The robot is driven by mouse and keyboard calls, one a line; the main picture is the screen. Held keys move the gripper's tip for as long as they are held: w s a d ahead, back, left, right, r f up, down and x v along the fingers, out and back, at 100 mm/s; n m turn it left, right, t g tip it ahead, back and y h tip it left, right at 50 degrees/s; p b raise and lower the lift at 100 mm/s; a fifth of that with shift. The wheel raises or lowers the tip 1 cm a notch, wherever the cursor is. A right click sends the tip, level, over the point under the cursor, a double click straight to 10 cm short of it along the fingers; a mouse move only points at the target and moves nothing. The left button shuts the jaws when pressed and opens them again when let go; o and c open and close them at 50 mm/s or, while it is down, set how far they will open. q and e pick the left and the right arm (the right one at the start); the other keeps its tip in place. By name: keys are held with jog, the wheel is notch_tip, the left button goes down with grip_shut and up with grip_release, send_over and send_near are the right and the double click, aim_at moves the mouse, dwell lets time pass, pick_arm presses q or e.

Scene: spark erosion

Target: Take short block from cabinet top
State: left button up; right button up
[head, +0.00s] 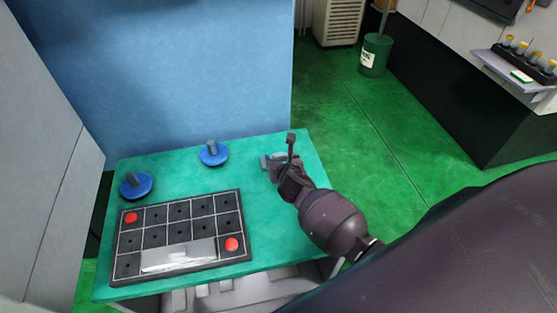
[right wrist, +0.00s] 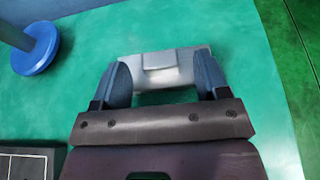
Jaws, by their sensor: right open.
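A short grey metal block (right wrist: 165,75) with a small raised part lies on the green cabinet top (head: 180,180). In the head view the block (head: 265,163) shows just left of my right gripper (head: 284,160), which partly hides it. My right gripper is open, and in the right wrist view its two blue-grey fingers (right wrist: 162,68) overlap the left and right ends of the block. I cannot tell whether they touch it. My left gripper is not in view.
Two blue round bases with grey posts (head: 213,155) (head: 137,185) stand on the cabinet top. A black gridded tray (head: 180,220) with two red discs and a pale plate lies at the front left. A blue wall (head: 170,80) rises behind. The cabinet's right edge is near my gripper.

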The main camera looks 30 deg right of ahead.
jog(key=c, duration=1.2)
